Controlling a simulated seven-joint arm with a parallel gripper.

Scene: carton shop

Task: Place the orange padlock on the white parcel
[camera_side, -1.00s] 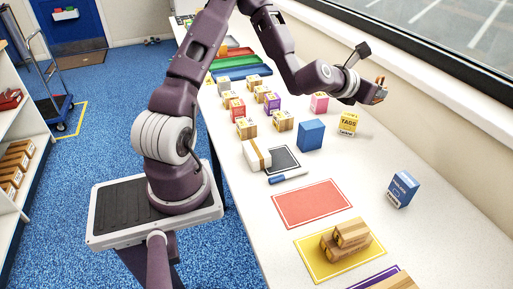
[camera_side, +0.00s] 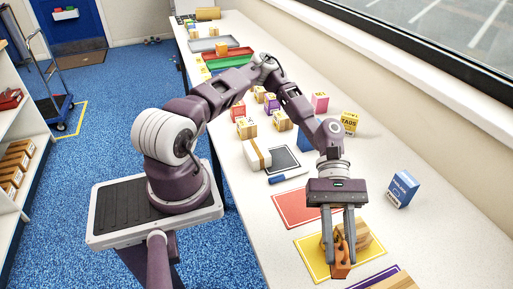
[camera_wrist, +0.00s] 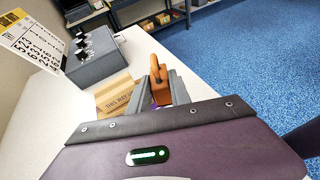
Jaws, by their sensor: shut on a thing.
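The orange padlock (camera_side: 341,262) is held between the fingers of my gripper (camera_side: 340,248) in the side view, in front of the cartons on the yellow mat. In the wrist view the padlock (camera_wrist: 159,90) shows between the two grey fingers, its shackle pointing away from the gripper. I cannot tell its exact height above the table. The white parcel (camera_side: 252,158), with a tan band around it, lies farther back on the table to the left, beside a dark mat. Its top looks bare, and it does not show in the wrist view.
Brown cartons (camera_side: 361,233) stand on the yellow mat (camera_side: 311,264), partly hidden by my gripper. A red mat (camera_side: 288,208) lies behind it. A blue box (camera_side: 402,189) stands at right; a blue marker (camera_side: 289,177) lies near the parcel. Several small boxes stand farther back.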

